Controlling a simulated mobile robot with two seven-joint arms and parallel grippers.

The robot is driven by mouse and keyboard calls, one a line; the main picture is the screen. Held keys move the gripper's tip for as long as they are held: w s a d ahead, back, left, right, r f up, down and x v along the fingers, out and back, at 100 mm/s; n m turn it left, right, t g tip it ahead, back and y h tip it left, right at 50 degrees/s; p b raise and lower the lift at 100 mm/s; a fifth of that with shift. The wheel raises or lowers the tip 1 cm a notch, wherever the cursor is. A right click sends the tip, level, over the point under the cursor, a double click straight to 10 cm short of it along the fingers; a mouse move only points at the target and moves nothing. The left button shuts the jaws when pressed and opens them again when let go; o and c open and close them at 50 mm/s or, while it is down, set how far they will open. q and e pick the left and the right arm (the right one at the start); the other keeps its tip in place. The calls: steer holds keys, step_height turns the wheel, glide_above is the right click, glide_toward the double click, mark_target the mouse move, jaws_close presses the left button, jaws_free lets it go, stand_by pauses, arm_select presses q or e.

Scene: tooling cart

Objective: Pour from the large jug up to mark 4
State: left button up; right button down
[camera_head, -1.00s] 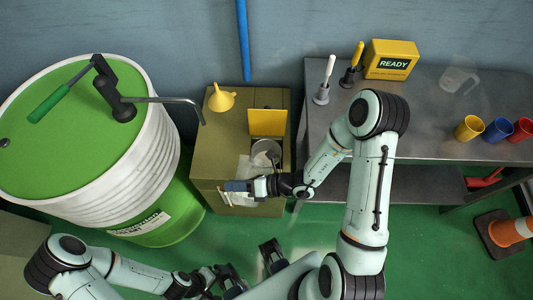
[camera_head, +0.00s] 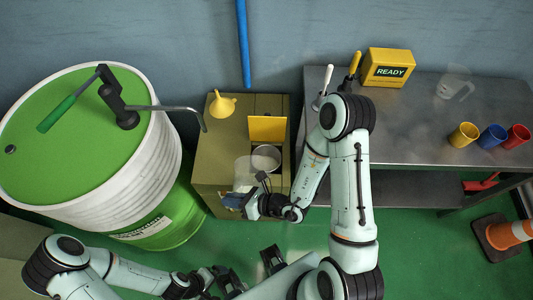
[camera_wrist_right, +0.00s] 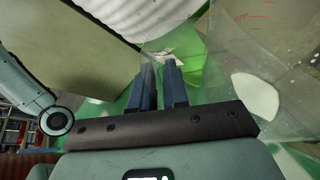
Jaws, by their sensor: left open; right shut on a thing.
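My right gripper (camera_head: 232,200) is shut on a clear jug (camera_head: 243,168) and holds it over the olive cabinet, just left of a round metal opening (camera_head: 266,158). In the right wrist view the jug's clear wall (camera_wrist_right: 285,45) shows small red marks, too blurred to read. A pale patch shows through it; I cannot tell if it is liquid. The grip itself is partly hidden by my fingers. A second clear jug (camera_head: 452,86) stands on the grey bench. I cannot tell from size which is the large jug. My left gripper (camera_head: 251,268) is open and empty, low in front.
The olive cabinet (camera_head: 216,150) carries a yellow funnel (camera_head: 222,105) and a raised yellow flap (camera_head: 267,128). A green drum (camera_head: 80,130) with a pump spout stands left. Yellow, blue and red cups (camera_head: 491,136) stand on the bench (camera_head: 410,130), right. A cone (camera_head: 508,233) is on the floor.

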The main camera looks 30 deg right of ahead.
arm_select(q)
steer(key=shift+f+b, duration=0.25)
steer(key=shift+b, duration=0.35)
arm_select(e)
step_height(320, 180, down, 6)
steer(key=s+a+n+t+h, duration=0.1)
steer(key=a+n+t+h, duration=0.1)
steer(key=n, duration=0.2)
steer(key=shift+a, duration=0.25)
arm_select(q)
steer(key=shift+s, duration=0.1)
arm_select(e)
steer(key=shift+r, duration=0.1)
stand_by(3.8)
